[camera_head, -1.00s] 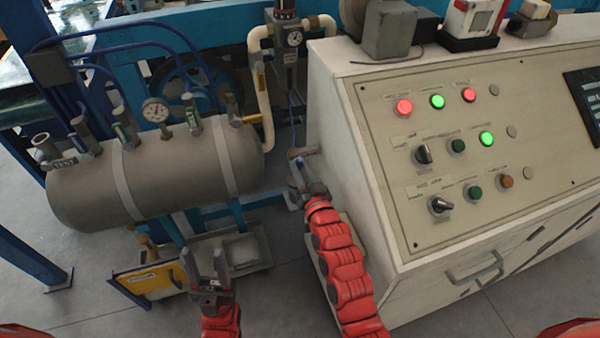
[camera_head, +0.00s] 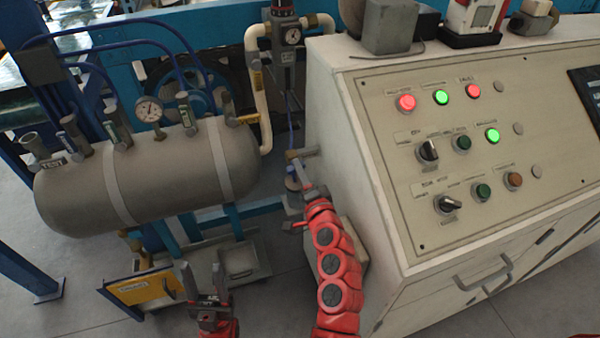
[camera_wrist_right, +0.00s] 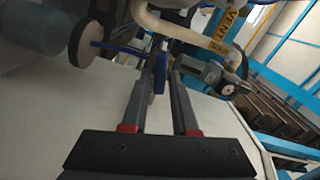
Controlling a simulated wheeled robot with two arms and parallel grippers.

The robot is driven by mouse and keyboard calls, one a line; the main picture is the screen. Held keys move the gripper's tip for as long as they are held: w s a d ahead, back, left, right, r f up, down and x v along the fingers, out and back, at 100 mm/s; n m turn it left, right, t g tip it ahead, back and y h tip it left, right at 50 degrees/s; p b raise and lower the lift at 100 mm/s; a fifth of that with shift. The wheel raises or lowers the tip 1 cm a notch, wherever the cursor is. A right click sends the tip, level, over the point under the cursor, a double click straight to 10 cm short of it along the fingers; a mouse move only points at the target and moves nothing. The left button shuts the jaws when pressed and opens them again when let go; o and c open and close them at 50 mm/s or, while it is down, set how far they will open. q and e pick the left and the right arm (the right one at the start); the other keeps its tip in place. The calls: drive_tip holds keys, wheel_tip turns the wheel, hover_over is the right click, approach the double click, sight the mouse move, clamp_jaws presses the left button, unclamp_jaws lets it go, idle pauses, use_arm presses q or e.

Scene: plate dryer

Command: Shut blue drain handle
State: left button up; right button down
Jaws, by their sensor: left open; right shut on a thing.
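The blue drain handle (camera_wrist_right: 160,73) shows in the right wrist view as a narrow blue piece between the fingertips. My right gripper (camera_wrist_right: 160,75) is shut on it. In the head view my right gripper (camera_head: 298,165) is low beside the left side of the control cabinet, below the pressure regulator; the handle is mostly hidden there. My left gripper (camera_head: 201,285) is open and empty in the head view, in front of the yellow-faced box and below the tank.
A grey tank (camera_head: 165,178) with a gauge and several valves lies at left. The control cabinet (camera_head: 385,265) closes off the right side. A white pipe (camera_head: 258,90) and regulator (camera_head: 287,50) stand behind. A yellow-faced box (camera_head: 148,288) sits low at left.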

drive_tip(key=shift+f+m, duration=0.1)
drive_tip(key=shift+m, duration=1.4)
drive_tip(key=c, duration=0.8)
unclamp_jaws()
drive_tip(key=shift+p+v, duration=0.65)
drive_tip(key=shift+v, duration=8.1)
